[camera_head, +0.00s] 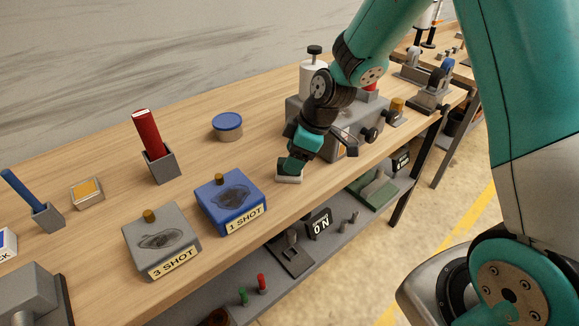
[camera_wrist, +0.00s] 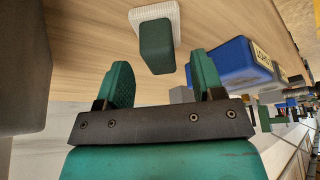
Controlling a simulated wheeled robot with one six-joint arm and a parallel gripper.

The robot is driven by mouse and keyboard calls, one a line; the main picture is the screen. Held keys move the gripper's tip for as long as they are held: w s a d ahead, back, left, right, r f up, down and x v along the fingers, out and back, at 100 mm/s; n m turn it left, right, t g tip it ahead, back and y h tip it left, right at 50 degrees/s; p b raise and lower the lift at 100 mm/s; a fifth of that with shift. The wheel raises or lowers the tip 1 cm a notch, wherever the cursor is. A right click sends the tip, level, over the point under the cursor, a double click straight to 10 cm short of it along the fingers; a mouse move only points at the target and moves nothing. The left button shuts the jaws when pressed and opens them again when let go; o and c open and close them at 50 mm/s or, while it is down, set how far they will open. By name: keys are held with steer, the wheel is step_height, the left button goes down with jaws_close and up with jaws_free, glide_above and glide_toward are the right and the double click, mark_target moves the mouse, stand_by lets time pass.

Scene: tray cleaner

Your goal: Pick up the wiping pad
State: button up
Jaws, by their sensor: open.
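The wiping pad (camera_head: 289,179) lies on the wooden bench, right of the blue "1 SHOT" tray. It has a pale base and a dark green handle. In the wrist view the pad's white textured base (camera_wrist: 170,13) and its blocky handle (camera_wrist: 155,50) show ahead of my gripper. My gripper (camera_wrist: 161,75) is open, with one green finger on each side of the handle's line. The handle appears just beyond or level with the fingertips; contact is not visible. In the head view my gripper (camera_head: 293,160) is low over the pad and partly covers it.
The blue tray (camera_head: 228,196) and grey "3 SHOT" tray (camera_head: 160,240) stand left of the pad. A grey machine (camera_head: 297,112) stands close behind my gripper. A blue-lidded tub (camera_head: 228,126) is farther back. Bench between tub and pad is clear.

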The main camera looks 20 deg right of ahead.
steer(key=shift+x, duration=1.45)
steer(key=shift+r, duration=0.1)
steer(key=c, duration=1.1)
steer(key=shift+r, duration=0.1)
step_height(320, 180, up, 20)
steer(key=b, duration=0.1)
steer(key=shift+o, duration=0.9)
